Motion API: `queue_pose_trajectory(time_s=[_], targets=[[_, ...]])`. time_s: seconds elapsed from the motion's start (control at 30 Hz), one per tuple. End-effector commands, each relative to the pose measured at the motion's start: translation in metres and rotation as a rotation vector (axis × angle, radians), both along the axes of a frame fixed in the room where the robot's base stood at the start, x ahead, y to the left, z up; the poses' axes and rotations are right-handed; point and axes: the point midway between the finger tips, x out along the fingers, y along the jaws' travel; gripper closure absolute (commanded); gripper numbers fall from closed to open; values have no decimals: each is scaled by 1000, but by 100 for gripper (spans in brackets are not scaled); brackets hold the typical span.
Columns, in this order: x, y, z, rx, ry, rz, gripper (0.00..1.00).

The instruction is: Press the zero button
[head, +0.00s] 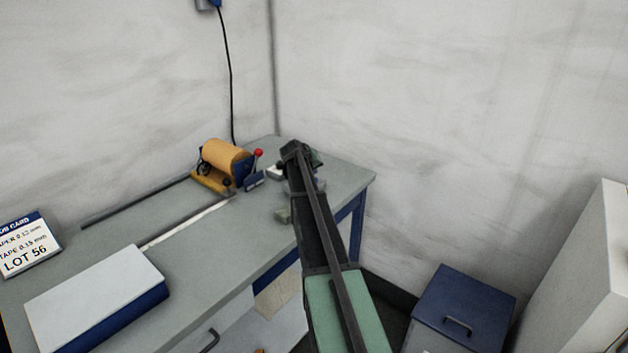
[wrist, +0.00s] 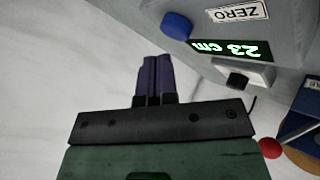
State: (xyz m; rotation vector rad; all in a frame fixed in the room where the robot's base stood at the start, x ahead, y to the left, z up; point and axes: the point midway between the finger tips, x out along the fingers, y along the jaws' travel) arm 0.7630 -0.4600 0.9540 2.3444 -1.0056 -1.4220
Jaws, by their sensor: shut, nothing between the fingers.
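In the wrist view, a round blue button (wrist: 176,26) sits on a pale grey device (wrist: 290,20), beside an upside-down label reading ZERO (wrist: 237,12). A display with green characters (wrist: 232,48) is lit next to it. My gripper (wrist: 157,58) is shut, its two dark purple fingers together and empty. In this view the fingertips appear just below and left of the button, with a visible gap; the depth between them is hard to judge. In the head view, my arm reaches over the far end of the bench and hides the fingers and the button.
The workbench (head: 215,265) has an orange roller machine (head: 226,160) with a red-knobbed lever (head: 258,153) close left of my arm. A white-topped blue box (head: 95,297) and a job card (head: 27,245) are at left. A blue cabinet (head: 465,305) stands on the floor at right.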

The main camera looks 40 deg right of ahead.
Motion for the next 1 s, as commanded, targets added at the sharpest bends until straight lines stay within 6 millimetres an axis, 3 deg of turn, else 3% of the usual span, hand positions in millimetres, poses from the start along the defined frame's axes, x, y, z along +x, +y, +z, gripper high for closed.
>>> queue_pose_trajectory(time_s=[1.0], targets=[[0, 0, -10, 0, 0, 0, 100]])
